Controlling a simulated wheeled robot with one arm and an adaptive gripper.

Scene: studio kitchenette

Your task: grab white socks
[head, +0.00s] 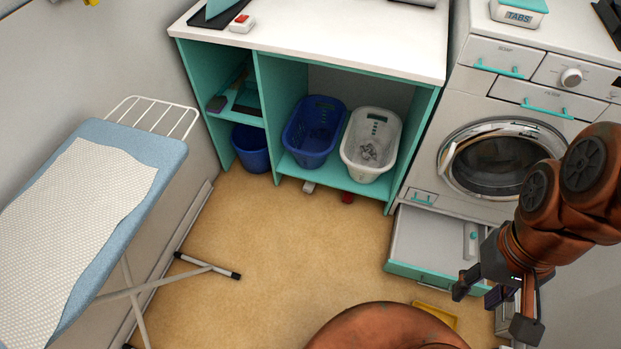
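A crumpled whitish-grey cloth (369,154) lies in the white basket (352,166) on the teal shelf; I cannot tell whether it is socks. A small white item (309,187) is at the floor edge under the shelf front, too small to identify. My gripper (490,313) is at the lower right, in front of the washing machine and above the floor. Its two fingers are spread apart with nothing seen between them. It is well to the right of and nearer than the basket.
A blue basket (312,138) stands left of the white one, and a blue bucket (251,148) further left. The washing machine's bottom drawer (424,275) is pulled out beside my gripper. An ironing board (150,148) fills the left. The middle floor (285,245) is clear.

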